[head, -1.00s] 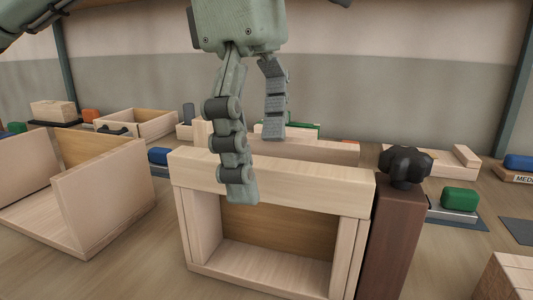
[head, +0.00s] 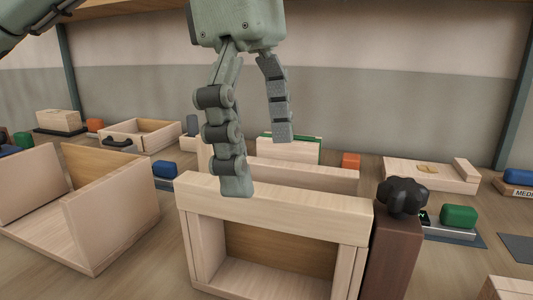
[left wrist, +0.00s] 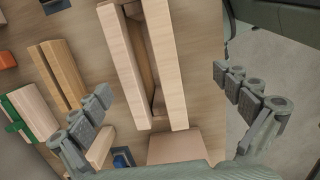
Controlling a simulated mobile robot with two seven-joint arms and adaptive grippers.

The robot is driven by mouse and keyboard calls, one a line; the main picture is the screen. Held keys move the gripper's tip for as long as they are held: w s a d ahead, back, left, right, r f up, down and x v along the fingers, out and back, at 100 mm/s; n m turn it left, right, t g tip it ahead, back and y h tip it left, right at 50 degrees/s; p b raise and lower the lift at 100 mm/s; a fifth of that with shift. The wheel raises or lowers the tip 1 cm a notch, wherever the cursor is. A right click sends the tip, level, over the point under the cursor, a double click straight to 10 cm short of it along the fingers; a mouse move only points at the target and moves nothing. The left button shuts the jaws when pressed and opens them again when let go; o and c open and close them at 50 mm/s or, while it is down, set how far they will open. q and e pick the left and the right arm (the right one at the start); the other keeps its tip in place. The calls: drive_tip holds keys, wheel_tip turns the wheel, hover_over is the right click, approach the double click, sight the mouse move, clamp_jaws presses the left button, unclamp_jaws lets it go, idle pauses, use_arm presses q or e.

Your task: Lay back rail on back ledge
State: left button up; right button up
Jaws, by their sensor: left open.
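The light wooden frame (head: 185,230) stands upright in the middle, with a front rail (head: 300,213) across its top. In the left wrist view two parallel light rails lie along the frame: the back rail (left wrist: 124,60) on the left and the front rail (left wrist: 165,60) on the right, with a dark gap between. The back rail seems to lie along the frame's back; its contact with the ledge is hidden. My left gripper (head: 260,165) is open and empty above the frame. Its fingers stand wide apart on either side of the rails, which also shows in the wrist view (left wrist: 163,95). My right gripper is out of view.
A dark brown post with a black knob (head: 403,196) stands close to the frame's right end. An open wooden box (head: 110,210) is at the left. A green block (head: 459,216) and several wooden pieces lie behind and to the right.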

use_arm(q)
drive_tip(key=shift+w+a+r+p, duration=0.1)
drive_tip(key=shift+a+r+p, duration=0.1)
drive_tip(key=shift+r+p, duration=1.05)
drive_tip(key=shift+w+a+r+p, duration=0.1)
drive_tip(key=shift+a+r+p, duration=0.1)
drive_tip(key=shift+r+p, duration=1)
drive_tip(key=shift+r+b, duration=0.35)
drive_tip(key=shift+b, duration=0.1)
